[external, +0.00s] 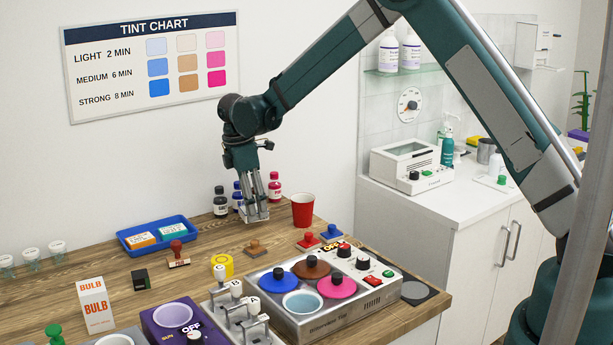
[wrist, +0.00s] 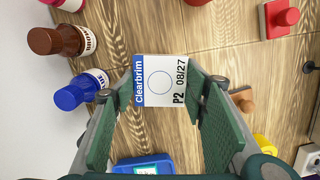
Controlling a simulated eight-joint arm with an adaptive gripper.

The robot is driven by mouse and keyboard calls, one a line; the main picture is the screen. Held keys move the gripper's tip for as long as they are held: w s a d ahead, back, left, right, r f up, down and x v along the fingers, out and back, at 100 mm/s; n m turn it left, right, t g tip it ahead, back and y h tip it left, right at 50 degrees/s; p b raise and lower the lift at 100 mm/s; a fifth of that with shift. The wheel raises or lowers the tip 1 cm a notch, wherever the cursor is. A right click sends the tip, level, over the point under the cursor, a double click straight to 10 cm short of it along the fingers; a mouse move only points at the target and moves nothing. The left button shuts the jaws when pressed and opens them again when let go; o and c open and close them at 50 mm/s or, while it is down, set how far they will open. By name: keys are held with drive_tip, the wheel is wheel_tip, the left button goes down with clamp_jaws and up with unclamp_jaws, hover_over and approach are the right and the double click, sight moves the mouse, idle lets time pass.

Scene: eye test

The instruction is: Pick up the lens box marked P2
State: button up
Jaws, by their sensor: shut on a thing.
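The lens box marked P2 (wrist: 160,80) is white with a blue "Clearbrim" band, a circle and "08/27" in the wrist view. My gripper (wrist: 160,88) is shut on it, one green finger pad at each side. In the external view my gripper (external: 256,212) points down near the back of the wooden counter, in front of the dark bottles. The box shows there only as a small pale shape between the fingertips. It appears to be above the counter, though the gap is hard to judge.
A blue tray (external: 122,237) with two small boxes lies to the left. Bottles (external: 220,202) stand behind my gripper and a red cup (external: 303,210) to its right. A wooden-handled block (external: 253,247) and yellow tape roll (external: 223,265) lie in front. The tinting unit (external: 340,318) fills the front right.

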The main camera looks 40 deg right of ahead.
wheel_tip(320, 180, up, 7)
drive_tip(key=shift+r, duration=0.15)
